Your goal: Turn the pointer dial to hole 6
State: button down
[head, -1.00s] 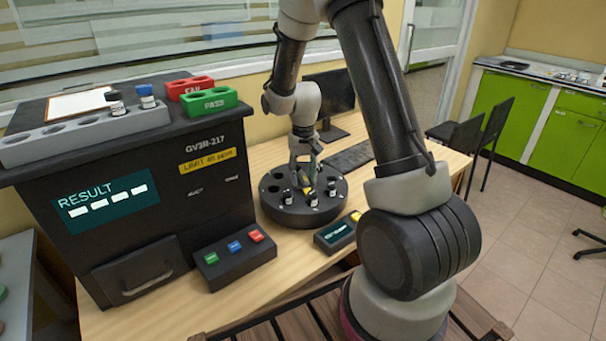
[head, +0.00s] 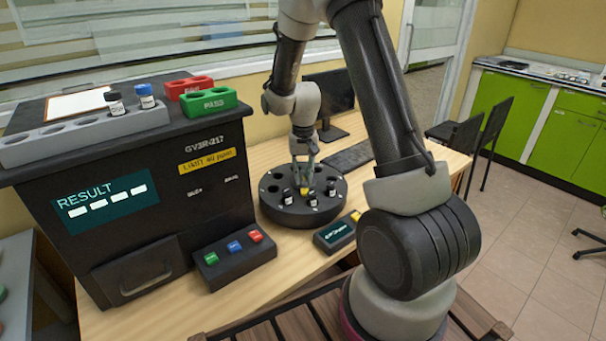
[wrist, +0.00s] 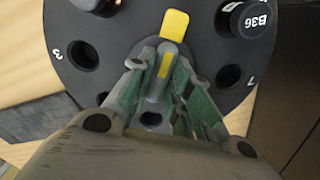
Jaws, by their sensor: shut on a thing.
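The dial is a round black carousel (head: 272,207) with holes around its rim. In the wrist view its top (wrist: 205,45) shows the numbers 3 and 7 beside two empty holes. A yellow pointer tip (wrist: 173,25) sticks out from the central knob towards the top of the wrist view, left of the vial marked B36 (wrist: 248,20). The pointer also shows below the fingers in the head view (head: 304,191). My gripper (wrist: 160,70) is shut on the pointer knob, with a finger on each side. The fingers hide part of the dial and its near holes.
Several dark vials stand in the carousel. A small display box (head: 336,234) and a three-button panel (head: 234,261) sit in front of it. The black analyser (head: 130,200) stands at the left, and a keyboard (head: 350,158) lies behind right.

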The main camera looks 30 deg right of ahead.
aim_at(303, 175)
jog(key=m, duration=0.7)
dwell(0.6)
jog(key=c, duration=1.3)
grip_release()
jog(key=shift+r, duration=0.1)
notch_tip(303, 175, up, 12)
jog(key=shift+f, duration=0.1)
